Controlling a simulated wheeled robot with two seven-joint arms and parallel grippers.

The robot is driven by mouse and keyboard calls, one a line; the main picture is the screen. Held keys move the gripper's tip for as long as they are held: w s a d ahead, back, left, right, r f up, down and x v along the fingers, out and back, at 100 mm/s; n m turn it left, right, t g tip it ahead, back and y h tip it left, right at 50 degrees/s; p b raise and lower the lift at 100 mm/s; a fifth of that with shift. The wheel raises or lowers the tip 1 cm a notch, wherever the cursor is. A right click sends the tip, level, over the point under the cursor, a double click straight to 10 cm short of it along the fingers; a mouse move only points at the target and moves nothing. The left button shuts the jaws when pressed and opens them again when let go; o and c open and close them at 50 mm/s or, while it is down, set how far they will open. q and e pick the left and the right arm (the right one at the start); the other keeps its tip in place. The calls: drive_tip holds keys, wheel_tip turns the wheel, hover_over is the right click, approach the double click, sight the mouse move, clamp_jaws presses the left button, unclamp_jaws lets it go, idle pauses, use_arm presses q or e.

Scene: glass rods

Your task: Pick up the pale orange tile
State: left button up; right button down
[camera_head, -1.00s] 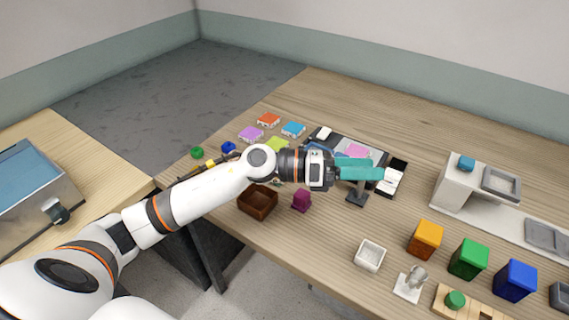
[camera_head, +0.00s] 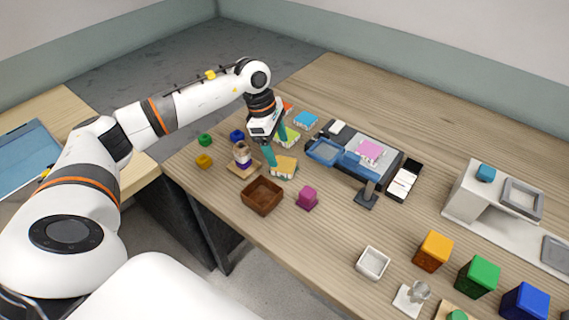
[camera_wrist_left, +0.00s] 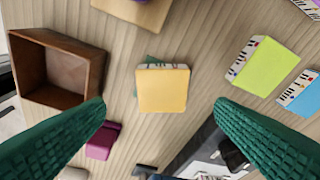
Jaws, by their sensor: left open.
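The pale orange tile (camera_head: 284,167) lies on the wooden table, right of the brown box. In the left wrist view the tile (camera_wrist_left: 162,89) is a square block with a pale patterned side edge, centred ahead of the fingers. My left gripper (camera_head: 275,146) points down over the tile, with its teal fingers apart. In the wrist view its two green fingers (camera_wrist_left: 160,118) frame the tile from both sides, and nothing is between them. A small green patch shows behind the tile there. My right gripper is not in view.
An open brown box (camera_head: 262,196) and a magenta cube (camera_head: 307,198) are close by in front. A yellow-green tile (camera_head: 289,137) and a blue tile (camera_head: 306,120) lie behind. A blue tray device (camera_head: 352,158) stands to the right. A wooden stand (camera_head: 243,166) is on the left.

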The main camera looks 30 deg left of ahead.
sight(284, 164)
use_arm(q)
drive_tip(key=p+x, duration=0.1)
drive_tip(key=x, duration=0.4)
drive_tip(key=shift+w+p, duration=0.1)
drive_tip(key=shift+p, duration=0.2)
drive_tip(key=shift+f, duration=0.35)
